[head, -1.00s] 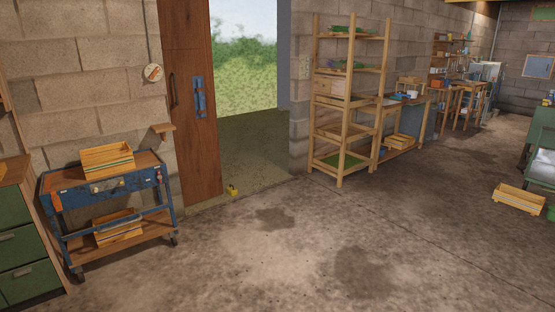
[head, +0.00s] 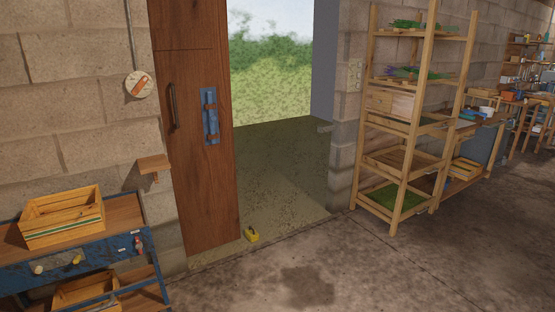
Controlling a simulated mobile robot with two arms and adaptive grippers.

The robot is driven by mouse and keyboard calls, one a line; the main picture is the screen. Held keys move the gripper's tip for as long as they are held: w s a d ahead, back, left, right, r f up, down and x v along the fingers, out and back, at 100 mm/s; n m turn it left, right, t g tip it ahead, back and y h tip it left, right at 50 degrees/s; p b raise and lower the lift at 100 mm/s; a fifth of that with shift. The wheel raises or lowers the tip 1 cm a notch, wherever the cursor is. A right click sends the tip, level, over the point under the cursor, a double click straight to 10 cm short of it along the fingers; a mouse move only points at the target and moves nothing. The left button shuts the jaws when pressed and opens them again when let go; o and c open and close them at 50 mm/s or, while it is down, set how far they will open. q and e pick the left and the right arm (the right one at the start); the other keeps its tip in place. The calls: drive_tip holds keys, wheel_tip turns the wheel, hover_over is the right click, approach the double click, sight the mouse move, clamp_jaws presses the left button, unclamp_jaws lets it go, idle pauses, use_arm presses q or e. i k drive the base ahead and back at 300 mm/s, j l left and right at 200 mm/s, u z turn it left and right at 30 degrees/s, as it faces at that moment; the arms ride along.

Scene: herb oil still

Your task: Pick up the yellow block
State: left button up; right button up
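A small yellow block (head: 251,235) sits on the floor at the foot of the wooden door (head: 192,130), near the door's lower right corner, at the threshold of the open doorway. A small dark part shows on it, too small to make out. Neither of my grippers shows in the head view.
A blue cart (head: 75,262) with a wooden crate (head: 62,217) on top stands at the lower left. A wooden shelf rack (head: 398,215) stands right of the doorway. The concrete floor (head: 330,270) in front of the doorway is clear.

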sight(252, 235)
drive_tip(key=i, duration=2.55)
